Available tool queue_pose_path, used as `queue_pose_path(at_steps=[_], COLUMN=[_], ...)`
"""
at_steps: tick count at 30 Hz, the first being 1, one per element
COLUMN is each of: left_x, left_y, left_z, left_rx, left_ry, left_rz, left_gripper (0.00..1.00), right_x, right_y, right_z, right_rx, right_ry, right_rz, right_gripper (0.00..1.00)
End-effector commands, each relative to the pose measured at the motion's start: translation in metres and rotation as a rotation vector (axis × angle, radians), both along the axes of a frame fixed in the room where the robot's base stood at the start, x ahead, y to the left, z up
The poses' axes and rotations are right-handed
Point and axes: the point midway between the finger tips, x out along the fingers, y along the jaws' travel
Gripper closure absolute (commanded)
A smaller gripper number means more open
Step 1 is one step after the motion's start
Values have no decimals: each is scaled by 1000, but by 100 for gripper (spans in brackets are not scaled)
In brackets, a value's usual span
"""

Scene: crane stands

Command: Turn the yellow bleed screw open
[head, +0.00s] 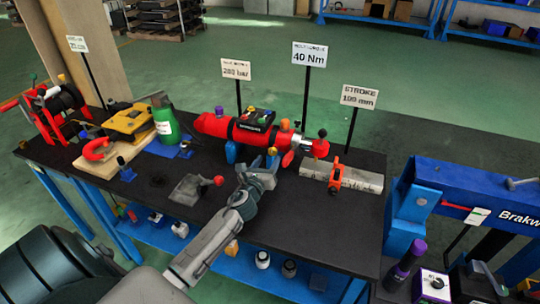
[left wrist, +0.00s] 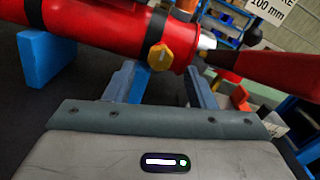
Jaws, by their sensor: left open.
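The yellow bleed screw (left wrist: 160,57) is a faceted knob on the side of the red cylinder (left wrist: 100,22), near its right end, beside a black clamp band. It also shows in the head view (head: 272,151), small and just past my gripper. My left gripper (head: 261,167) is open at the front side of the red cylinder (head: 214,125). In the left wrist view, the fingers of my left gripper (left wrist: 163,82) stand apart, with the screw between and just beyond their tips. I cannot tell whether either finger touches it. My right gripper is out of view.
Blue supports (left wrist: 45,60) hold the cylinder above the black bench (head: 140,190). A red lever (left wrist: 260,73) is close on the right. A grey block with an orange clamp (head: 336,174) lies right of the gripper. A red-knobbed grey plate (head: 190,188) lies left.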

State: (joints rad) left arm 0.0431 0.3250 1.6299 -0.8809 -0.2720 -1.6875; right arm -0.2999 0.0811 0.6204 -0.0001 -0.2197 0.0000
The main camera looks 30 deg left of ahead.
Motion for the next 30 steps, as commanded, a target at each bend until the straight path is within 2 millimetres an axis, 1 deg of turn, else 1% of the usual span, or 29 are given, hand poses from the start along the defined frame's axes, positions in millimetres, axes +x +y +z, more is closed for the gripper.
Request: queue_pose_path(at_steps=[1, 6, 10, 17, 18, 20, 24, 25, 30], left_x=[9, 26, 30, 31, 31, 31, 31, 31, 30], left_y=[2, 6, 7, 7, 7, 7, 7, 7, 7], left_z=[1, 0, 0, 0, 0, 0, 0, 0, 0], left_rx=[-1, -2, -1, -1, -2, -2, -2, -2, -9], left_ry=[0, 0, 0, 0, 0, 0, 0, 0, -1], left_rz=[0, 0, 0, 0, 0, 0, 0, 0, 0], left_gripper=[50, 50, 50, 50, 54, 66, 93, 95, 95], right_x=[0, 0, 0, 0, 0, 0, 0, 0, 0], right_y=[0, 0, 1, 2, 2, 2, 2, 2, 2], right_z=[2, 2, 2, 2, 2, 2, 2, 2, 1], right_rx=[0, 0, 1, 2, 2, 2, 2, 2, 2], right_ry=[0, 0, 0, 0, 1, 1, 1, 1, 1], right_rz=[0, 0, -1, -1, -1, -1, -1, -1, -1], right_gripper=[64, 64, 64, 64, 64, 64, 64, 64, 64])
